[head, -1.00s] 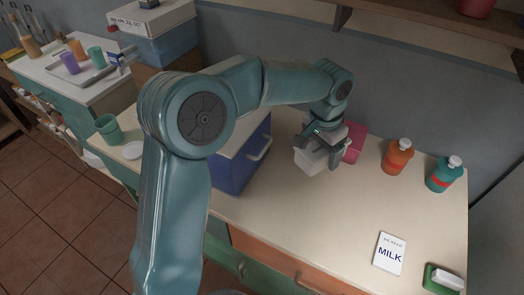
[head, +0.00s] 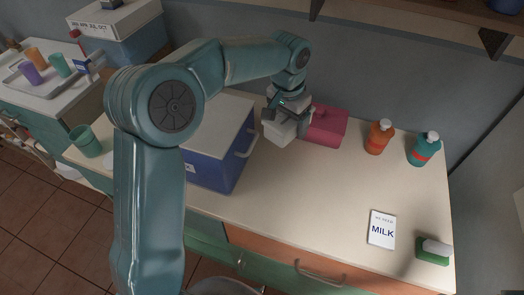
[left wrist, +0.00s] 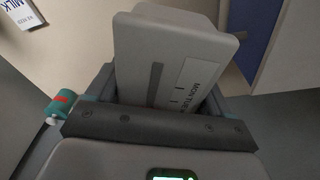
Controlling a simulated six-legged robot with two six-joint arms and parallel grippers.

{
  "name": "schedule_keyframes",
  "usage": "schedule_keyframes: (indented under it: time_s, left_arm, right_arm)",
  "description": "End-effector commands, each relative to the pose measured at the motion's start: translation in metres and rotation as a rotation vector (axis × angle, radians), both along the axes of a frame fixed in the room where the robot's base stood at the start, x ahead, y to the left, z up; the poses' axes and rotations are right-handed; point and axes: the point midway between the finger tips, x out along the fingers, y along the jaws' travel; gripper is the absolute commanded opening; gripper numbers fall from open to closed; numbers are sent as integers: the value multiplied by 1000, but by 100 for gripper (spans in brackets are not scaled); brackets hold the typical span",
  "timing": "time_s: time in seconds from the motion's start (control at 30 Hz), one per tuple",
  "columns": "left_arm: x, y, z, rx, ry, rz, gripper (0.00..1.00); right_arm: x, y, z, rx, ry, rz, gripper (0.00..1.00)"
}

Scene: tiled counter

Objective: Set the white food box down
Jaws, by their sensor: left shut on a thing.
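The white food box (head: 278,131) is held in my left gripper (head: 286,112), beside the blue cooler and in front of a pink box. In the left wrist view, the white box (left wrist: 170,55) with printed lettering sits between the fingers of my left gripper (left wrist: 155,100). The gripper is shut on it. I cannot tell from the head view whether its underside touches the counter (head: 300,200). My right gripper is not in view.
A blue cooler (head: 213,165) with a white lid stands left of the box. A pink box (head: 326,127), an orange bottle (head: 378,138) and a teal bottle (head: 423,150) stand along the back. The counter's front middle is clear.

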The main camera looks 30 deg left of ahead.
Motion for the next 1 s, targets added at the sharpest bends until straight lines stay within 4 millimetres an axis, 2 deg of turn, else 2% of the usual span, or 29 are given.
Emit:
schedule_keyframes:
  time_s: [0.4, 0.5, 0.67, 0.9, 1.0]
  left_arm:
    - [-2, 2, -117, -1, 7, 1, 45]
    - [-2, 2, -135, -1, 5, -1, 45]
    - [-1, 4, -150, 0, 3, 0, 45]
    - [-1, 3, -186, -1, 3, 1, 45]
    - [-1, 3, -190, -1, 2, -1, 45]
  right_arm:
    - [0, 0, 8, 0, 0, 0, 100]
    - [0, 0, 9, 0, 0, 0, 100]
    - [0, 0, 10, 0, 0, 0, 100]
    - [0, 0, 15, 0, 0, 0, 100]
    - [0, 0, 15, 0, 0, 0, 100]
